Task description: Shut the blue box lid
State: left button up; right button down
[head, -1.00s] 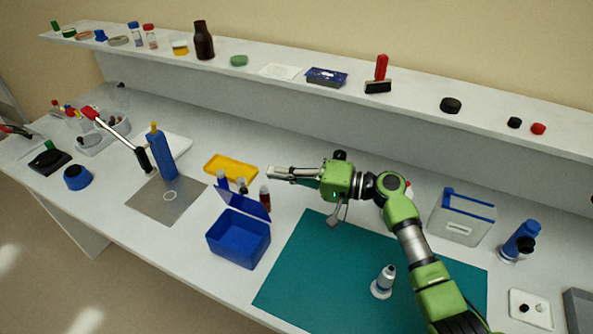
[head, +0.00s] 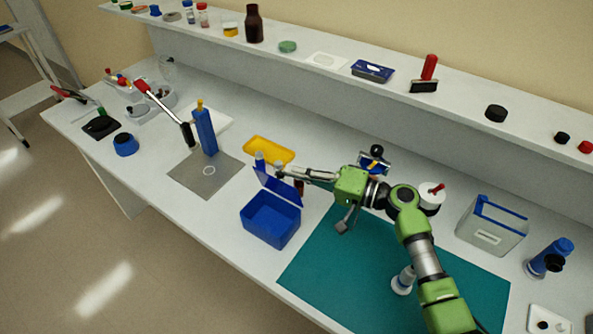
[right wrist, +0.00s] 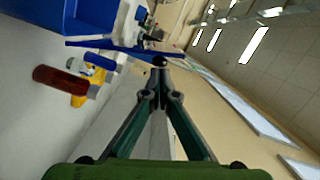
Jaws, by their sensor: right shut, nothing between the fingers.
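The blue box (head: 270,222) stands on the bench left of the teal mat, its top uncovered. Its blue lid (head: 277,188) is raised and leans up from the far rim. My right gripper (head: 281,172) is shut and empty, its tips just behind the lid's upper edge in the head view. I cannot tell whether they touch. In the right wrist view the lid (right wrist: 105,44) shows as a thin blue strip running close to the fingertips (right wrist: 159,62), with the box (right wrist: 90,15) at the upper left. My left gripper is not in view.
Small blue-capped bottles (head: 260,160) and a yellow tray (head: 268,150) stand behind the lid. A grey plate (head: 205,175) is left of the box. The teal mat (head: 340,270) is at the right.

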jog(key=s+a+f+n+t+h+b, duration=0.1)
jog(key=s+a+f+n+b, duration=0.4)
jog(key=n+b, duration=0.8)
jog(key=shift+s+a+f+t+h, duration=0.15)
jog(key=shift+s+a+t+h, duration=0.45)
jog(key=shift+s, duration=1.3)
jog(key=shift+a+h, duration=0.1)
jog(key=shift+h, duration=0.2)
